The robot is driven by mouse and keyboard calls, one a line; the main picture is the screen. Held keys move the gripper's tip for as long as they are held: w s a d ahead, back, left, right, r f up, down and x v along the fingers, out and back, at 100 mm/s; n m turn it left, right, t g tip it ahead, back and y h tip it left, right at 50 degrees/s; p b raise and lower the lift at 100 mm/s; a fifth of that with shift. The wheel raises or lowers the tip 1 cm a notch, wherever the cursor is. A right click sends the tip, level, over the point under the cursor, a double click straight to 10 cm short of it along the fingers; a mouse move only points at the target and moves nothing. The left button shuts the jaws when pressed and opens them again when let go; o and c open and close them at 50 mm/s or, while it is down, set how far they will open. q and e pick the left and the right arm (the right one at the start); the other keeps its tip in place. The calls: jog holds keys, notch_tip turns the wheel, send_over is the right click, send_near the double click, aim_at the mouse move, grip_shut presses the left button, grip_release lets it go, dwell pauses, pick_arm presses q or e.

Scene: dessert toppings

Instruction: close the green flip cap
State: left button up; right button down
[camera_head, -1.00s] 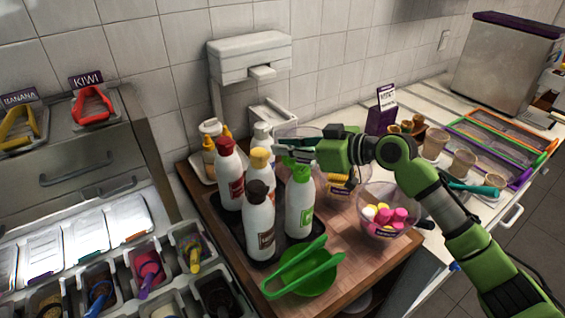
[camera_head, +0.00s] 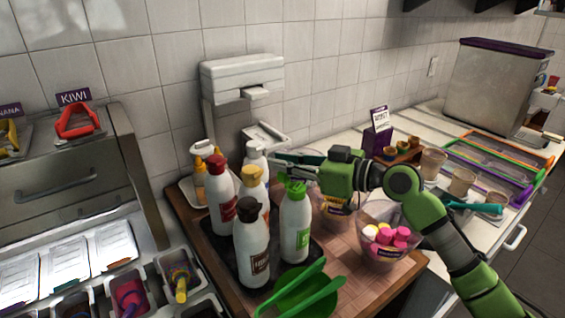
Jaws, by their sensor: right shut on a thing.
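The white bottle with a green label (camera_head: 296,225) stands upright on the dark tray (camera_head: 282,277), at the right of the bottle group. Its green flip cap (camera_head: 293,187) is on top. A part of the cap appears to stick up, but its exact angle is too small to tell. My right gripper (camera_head: 283,159) comes in from the right, just above and behind the cap. Its fingers point left and look closed together. What is between them is too small to make out. In the picture the fingers lie above the cap, apart from it. My left gripper is not in view.
Red (camera_head: 222,199), yellow (camera_head: 253,192) and brown-labelled (camera_head: 251,246) bottles crowd the left side. A clear bowl of pink and white sweets (camera_head: 384,240) stands right, under my arm.

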jog(key=c, duration=1.9)
grip_release()
jog(key=shift+f, duration=0.7)
jog(key=shift+w+d+r, duration=0.1)
jog(key=shift+r, duration=0.2)
jog(key=v, duration=1.2)
jog(key=shift+w, duration=0.1)
